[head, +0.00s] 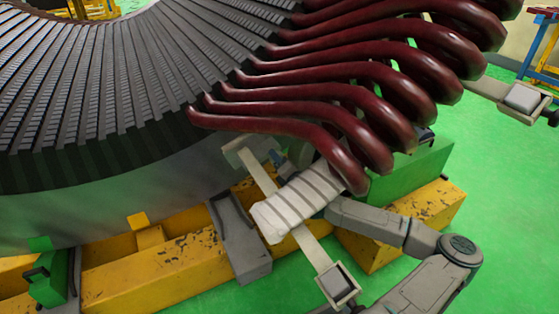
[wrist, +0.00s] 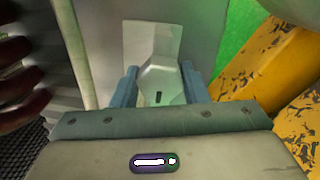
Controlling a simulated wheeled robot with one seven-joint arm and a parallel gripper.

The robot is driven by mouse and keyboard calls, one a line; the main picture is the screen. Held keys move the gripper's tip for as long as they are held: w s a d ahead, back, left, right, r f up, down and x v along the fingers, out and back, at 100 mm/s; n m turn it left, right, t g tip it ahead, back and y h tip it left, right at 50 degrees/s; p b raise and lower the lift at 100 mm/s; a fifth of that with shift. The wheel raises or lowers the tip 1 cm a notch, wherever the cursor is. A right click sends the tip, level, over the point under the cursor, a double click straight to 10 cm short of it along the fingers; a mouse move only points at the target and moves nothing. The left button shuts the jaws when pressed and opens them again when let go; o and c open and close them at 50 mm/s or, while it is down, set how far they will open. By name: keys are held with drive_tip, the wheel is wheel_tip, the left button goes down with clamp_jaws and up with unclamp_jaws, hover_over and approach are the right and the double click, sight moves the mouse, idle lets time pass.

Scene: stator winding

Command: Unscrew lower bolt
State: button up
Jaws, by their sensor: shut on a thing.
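The lower bolt (wrist: 162,80) shows in the wrist view as a pale, faceted head with a small dark slot. It stands in front of a light plate (wrist: 138,40). My gripper (wrist: 160,88) has its two blue-grey fingers on either side of this head, shut on it. In the head view my gripper (head: 279,160) is only a small bluish patch below the dark red coils, between a pale clamp bar (head: 259,172) and the white wrapped piece (head: 297,203). The bolt is hidden there.
Dark red coils (head: 330,75) overhang my arm closely from the stator core (head: 110,90). Yellow worn beams (head: 160,262) and a grey bracket (head: 240,242) lie below. Green floor (head: 500,190) is open at right.

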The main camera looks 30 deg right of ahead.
drive_tip(key=shift+r+n+p, duration=0.15)
drive_tip(key=shift+n+p, duration=0.45)
drive_tip(key=shift+n, duration=0.2)
drive_tip(key=shift+n+p, duration=0.45)
drive_tip(key=shift+n, duration=1.15)
drive_tip(key=o, duration=1)
drive_tip(key=shift+c, duration=0.2)
drive_tip(key=s, duration=1.3)
drive_tip(key=shift+s+d+p, duration=0.2)
drive_tip(key=shift+s+p, duration=0.1)
drive_tip(key=shift+s, duration=0.1)
